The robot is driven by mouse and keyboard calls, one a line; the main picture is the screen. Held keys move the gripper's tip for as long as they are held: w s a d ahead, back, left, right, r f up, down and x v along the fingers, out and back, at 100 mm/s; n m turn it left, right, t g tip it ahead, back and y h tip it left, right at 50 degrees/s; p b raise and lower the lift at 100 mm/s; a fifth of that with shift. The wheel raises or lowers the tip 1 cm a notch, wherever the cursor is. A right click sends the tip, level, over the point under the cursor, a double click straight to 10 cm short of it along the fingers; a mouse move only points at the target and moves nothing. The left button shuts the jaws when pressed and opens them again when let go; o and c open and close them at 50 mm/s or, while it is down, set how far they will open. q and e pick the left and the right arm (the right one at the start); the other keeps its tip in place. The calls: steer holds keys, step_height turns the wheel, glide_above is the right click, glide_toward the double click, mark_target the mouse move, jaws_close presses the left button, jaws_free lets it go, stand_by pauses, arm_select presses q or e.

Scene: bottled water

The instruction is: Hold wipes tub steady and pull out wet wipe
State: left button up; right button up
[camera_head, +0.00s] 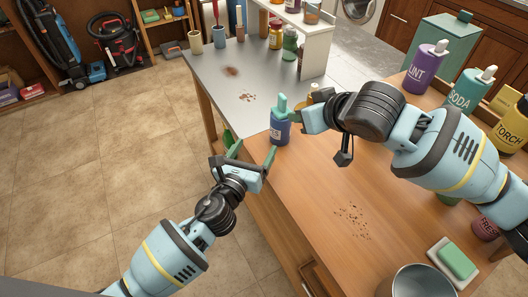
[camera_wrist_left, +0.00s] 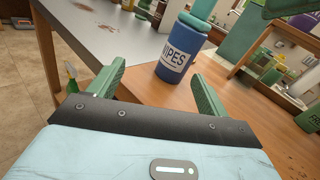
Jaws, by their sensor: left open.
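The wipes tub (camera_head: 280,132) is a blue cylinder with a teal top, standing upright near the wooden table's far left corner. In the left wrist view the tub (camera_wrist_left: 178,55) shows a white label reading "WIPES". My left gripper (camera_head: 252,152) is open and empty, just off the table's left edge. Its two green fingers point toward the tub, which stands beyond their tips and apart from them. My right gripper (camera_head: 296,117) is beside the tub's top, on its right. Its finger opening is hidden. I cannot make out a wipe apart from the teal top.
A metal pot (camera_head: 410,283) and a green sponge (camera_head: 458,261) lie near the front right. Bottles, including LINT (camera_head: 426,70) and SODA (camera_head: 466,92), stand at right. A grey counter (camera_head: 215,75) adjoins behind.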

mark_target(281, 124)
arm_select(q)
steer(key=shift+s+d+r+m+h, duration=0.15)
steer(key=shift+s+d+m+h, duration=0.1)
steer(key=shift+d+m, duration=0.4)
steer(key=shift+s+d+r+m+h, duration=0.1)
steer(key=shift+s+d+m+h, duration=0.1)
steer(key=shift+d+m, duration=0.4)
steer(key=x, duration=1.1)
steer(key=shift+w+d+f, duration=0.1)
steer(key=shift+w+d, duration=0.25)
steer(key=shift+w, duration=0.1)
steer(key=c, duration=1.1)
steer(key=shift+c, duration=0.2)
steer(key=o, duration=0.4)
steer(key=shift+c, duration=1.4)
